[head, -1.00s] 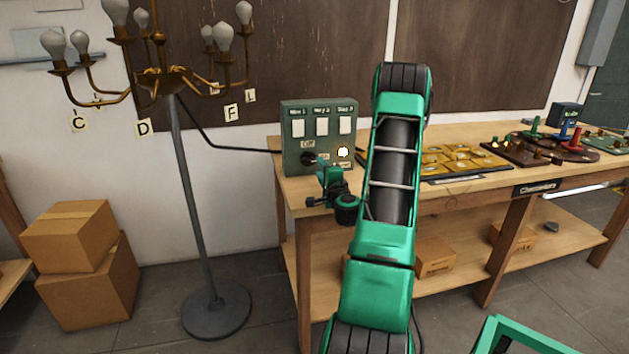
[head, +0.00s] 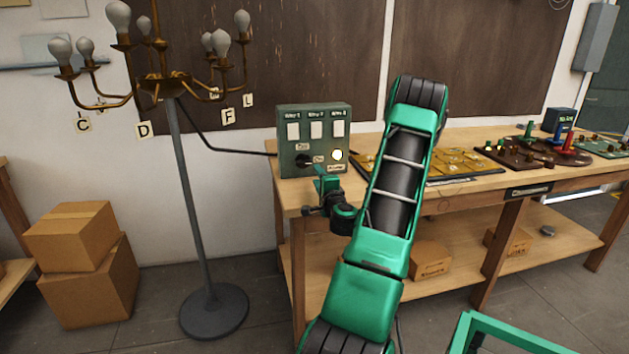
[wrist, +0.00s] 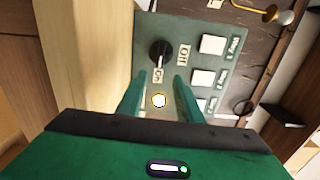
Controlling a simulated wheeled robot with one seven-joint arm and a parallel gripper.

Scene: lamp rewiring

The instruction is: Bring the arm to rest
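My gripper (head: 320,184) is in front of and below the green control box (head: 285,125) at the left end of the bench. In the wrist view my gripper (wrist: 158,88) has its two green fingers apart, with nothing between them. The box's black knob (wrist: 160,52) is clear of the fingers, with Off and On labels beside it. A round light (head: 337,155) on the box glows; it also shows between the fingers in the wrist view (wrist: 159,101). My green arm is bent, its elbow raised in front of the bench.
A chandelier lamp (head: 166,84) with unlit bulbs stands left, its cable (head: 225,147) running to the box. The wooden bench (head: 460,190) holds a yellow board (head: 455,165) and other boards. Stacked cardboard boxes (head: 85,270) are at the left. Floor between lamp and bench is open.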

